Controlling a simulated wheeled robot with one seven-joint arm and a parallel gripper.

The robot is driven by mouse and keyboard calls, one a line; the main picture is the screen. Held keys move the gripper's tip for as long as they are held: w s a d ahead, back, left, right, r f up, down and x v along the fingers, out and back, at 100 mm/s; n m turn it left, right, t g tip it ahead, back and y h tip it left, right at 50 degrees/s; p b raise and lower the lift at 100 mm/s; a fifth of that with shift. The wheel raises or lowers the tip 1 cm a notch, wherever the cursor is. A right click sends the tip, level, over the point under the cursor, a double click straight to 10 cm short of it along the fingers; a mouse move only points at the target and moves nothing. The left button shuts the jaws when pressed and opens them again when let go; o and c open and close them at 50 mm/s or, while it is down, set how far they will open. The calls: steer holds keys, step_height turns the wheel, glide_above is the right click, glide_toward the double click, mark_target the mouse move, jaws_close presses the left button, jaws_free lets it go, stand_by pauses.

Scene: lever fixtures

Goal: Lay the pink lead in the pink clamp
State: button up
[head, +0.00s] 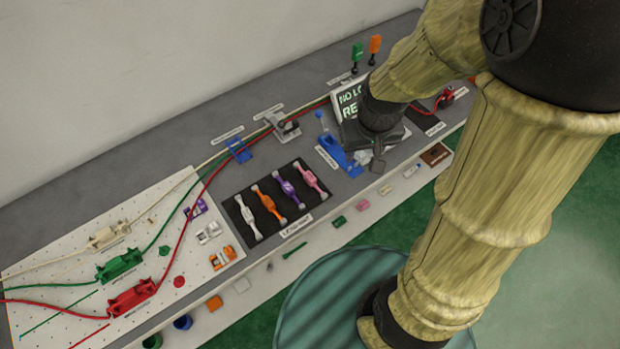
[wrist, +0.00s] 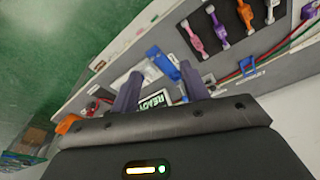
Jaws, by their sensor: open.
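The pink lead (head: 312,178) is a short bar with pale ends, lying at the right end of a row on a black mat (head: 252,238). It also shows in the wrist view (wrist: 195,37), beyond the fingertips and to their upper right. My gripper (head: 372,160) is over the bench beside the display sign, right of the mat and apart from the lead. In the wrist view my gripper (wrist: 163,80) has its two fingers wide apart with nothing held between them. I cannot make out a pink clamp for certain; a small pink piece (head: 362,205) sits on the bench's front ledge.
Purple (head: 285,187), orange (head: 267,203) and white (head: 248,216) leads share the mat. A blue fixture (head: 340,157) stands between mat and sign (head: 349,103). Red, green and white cables run along the bench's back to a pegboard (head: 60,270).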

steer(key=w+a+f+n+g, duration=0.2)
steer(key=w+a+f+n, duration=0.3)
steer(key=w+a, duration=0.5)
steer(key=shift+a+f, duration=0.65)
steer(key=shift+f, duration=0.05)
steer(key=p, duration=0.2)
glide_above(309, 175)
steer(key=f, duration=1.2)
steer(key=shift+w+f, duration=0.1)
steer(key=shift+w, duration=0.2)
steer(key=shift+f, duration=0.1)
steer(key=f, duration=0.1)
steer(key=f+p, duration=0.2)
steer(key=shift+s+f, duration=0.3)
steer(key=shift+f, duration=0.7)
